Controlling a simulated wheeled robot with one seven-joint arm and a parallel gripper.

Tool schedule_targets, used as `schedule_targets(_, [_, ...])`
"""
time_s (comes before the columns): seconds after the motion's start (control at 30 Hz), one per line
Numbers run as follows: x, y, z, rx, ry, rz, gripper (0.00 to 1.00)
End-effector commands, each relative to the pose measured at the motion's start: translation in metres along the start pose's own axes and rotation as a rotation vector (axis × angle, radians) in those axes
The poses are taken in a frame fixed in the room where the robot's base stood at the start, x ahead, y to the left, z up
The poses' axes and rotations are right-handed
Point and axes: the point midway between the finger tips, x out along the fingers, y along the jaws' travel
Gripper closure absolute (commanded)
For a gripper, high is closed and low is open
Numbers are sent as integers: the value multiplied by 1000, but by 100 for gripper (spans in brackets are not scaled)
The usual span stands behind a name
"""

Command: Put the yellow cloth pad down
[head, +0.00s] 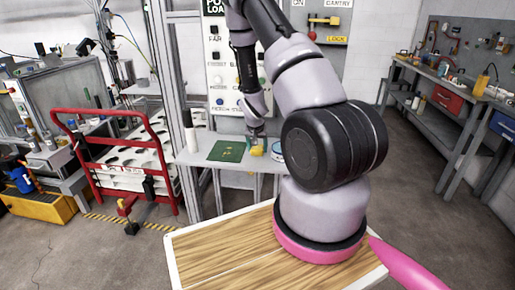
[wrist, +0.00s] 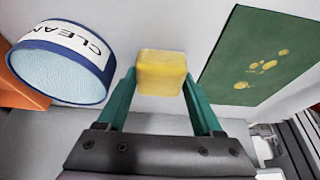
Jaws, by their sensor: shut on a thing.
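The yellow cloth pad (wrist: 161,73) is between the two green fingers of my gripper (wrist: 160,85) in the wrist view. My gripper is shut on it. In the head view the pad (head: 257,151) shows as a small yellow patch below my gripper (head: 256,139), over the grey bench (head: 201,156). I cannot tell whether the pad touches the bench top. A green mat (head: 226,151) with yellow smears lies to the left of the pad. The mat also shows in the wrist view (wrist: 235,52), at the upper right.
A round blue-and-white tub marked CLEAN (wrist: 66,62) stands beside my gripper. An orange thing (wrist: 18,92) is at the wrist view's left edge. A white cylinder (head: 191,139) stands left of the mat. A control panel (head: 224,75) rises behind the bench.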

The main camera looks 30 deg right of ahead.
Motion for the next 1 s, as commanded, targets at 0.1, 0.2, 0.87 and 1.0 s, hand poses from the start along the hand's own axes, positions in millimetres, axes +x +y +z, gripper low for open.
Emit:
schedule_targets(0.1, [0,0,0,0,0,0,77])
schedule_targets(0.2, [2,0,1,0,-1,1,77])
schedule_targets(0.87, [-27,-1,-1,1,2,-2,2])
schedule_targets(1.0, [-58,-1,-1,0,3,-2,2])
